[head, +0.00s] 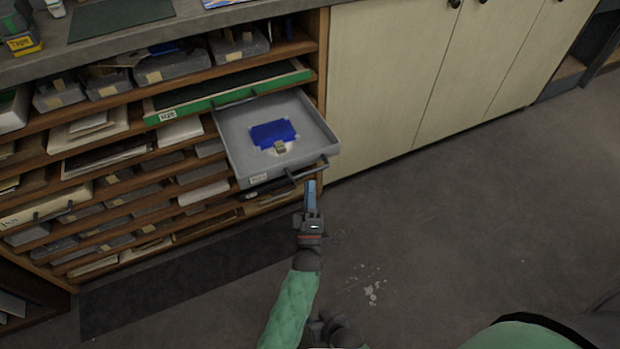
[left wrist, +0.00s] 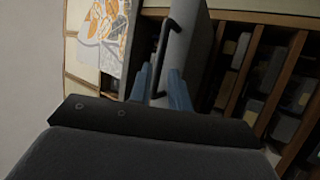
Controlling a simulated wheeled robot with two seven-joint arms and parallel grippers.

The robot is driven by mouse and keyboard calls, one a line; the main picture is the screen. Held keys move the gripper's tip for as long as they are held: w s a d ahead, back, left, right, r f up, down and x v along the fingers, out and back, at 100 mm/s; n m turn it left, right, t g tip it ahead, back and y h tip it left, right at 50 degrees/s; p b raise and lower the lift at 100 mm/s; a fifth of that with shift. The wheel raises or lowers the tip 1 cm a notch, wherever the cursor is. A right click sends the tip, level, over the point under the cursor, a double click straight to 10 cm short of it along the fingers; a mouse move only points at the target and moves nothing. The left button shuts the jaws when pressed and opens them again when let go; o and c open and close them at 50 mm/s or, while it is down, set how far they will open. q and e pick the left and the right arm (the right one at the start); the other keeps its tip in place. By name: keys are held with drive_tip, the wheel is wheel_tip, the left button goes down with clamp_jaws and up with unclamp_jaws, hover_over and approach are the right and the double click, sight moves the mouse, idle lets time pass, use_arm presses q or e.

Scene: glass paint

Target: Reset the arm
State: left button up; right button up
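A grey drawer (head: 233,143) stands pulled out of the wooden cabinet. It holds a blue sheet (head: 273,134) and a small tan block (head: 280,147). Its dark bar handle (head: 308,170) is on the front. My left gripper (head: 312,186) is just in front of this handle, pointing at it. In the left wrist view, the blue fingers of my left gripper (left wrist: 161,88) are apart, with the lower end of the handle (left wrist: 165,50) seen between them. I cannot tell if they touch it. My right gripper (head: 332,330) is a dark shape at the bottom edge, its fingers unclear.
Shelves left of the drawer hold several grey boxes and papers. A green-edged tray (head: 228,92) sits above the drawer. Cream cabinet doors (head: 395,75) are at the right. The grey floor (head: 470,210) is open, with a dark mat (head: 180,290) along the cabinet.

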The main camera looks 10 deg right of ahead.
use_arm(q)
drive_tip(key=v, duration=0.2)
drive_tip(key=shift+s+f, duration=0.2)
drive_tip(key=shift+s, duration=0.1)
